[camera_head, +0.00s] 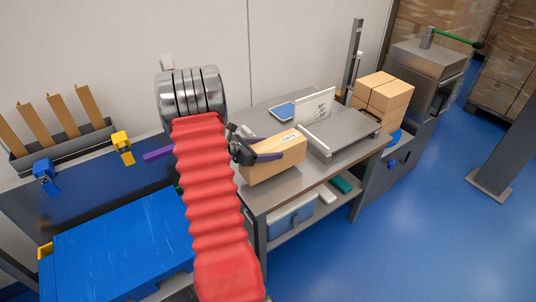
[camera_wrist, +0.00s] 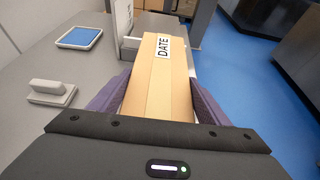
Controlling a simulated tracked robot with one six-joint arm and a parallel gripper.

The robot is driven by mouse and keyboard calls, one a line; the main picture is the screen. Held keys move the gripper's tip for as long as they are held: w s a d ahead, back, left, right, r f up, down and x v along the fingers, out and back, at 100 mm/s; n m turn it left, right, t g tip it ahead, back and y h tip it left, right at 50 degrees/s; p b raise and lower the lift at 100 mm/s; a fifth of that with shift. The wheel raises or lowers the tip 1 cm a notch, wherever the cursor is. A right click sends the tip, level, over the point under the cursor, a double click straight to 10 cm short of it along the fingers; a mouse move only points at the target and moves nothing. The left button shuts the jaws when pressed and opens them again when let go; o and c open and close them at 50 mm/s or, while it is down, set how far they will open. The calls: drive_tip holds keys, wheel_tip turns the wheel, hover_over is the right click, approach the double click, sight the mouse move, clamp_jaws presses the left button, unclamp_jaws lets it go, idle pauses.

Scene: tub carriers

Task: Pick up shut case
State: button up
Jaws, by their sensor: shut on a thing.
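The shut case (camera_head: 275,163) is a tan cardboard box with a white DATE label. In the head view it is at the left end of the grey metal table (camera_head: 264,201), in front of my gripper (camera_head: 250,152). My gripper is shut on the case, with a purple finger along each long side. In the wrist view the case (camera_wrist: 158,80) lies lengthwise between the fingers of my gripper (camera_wrist: 155,92), its label at the far end. I cannot tell whether the case's underside touches the table.
A flat scale-like machine (camera_head: 342,135) stands right of the case, with a white sign (camera_head: 314,107) behind it. A blue pad (camera_head: 282,111) lies at the back. Stacked cartons (camera_head: 383,94) are farther right. In the wrist view a grey handled block (camera_wrist: 50,92) sits left of the case.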

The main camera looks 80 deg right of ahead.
drive_tip(key=shift+r, duration=3.1)
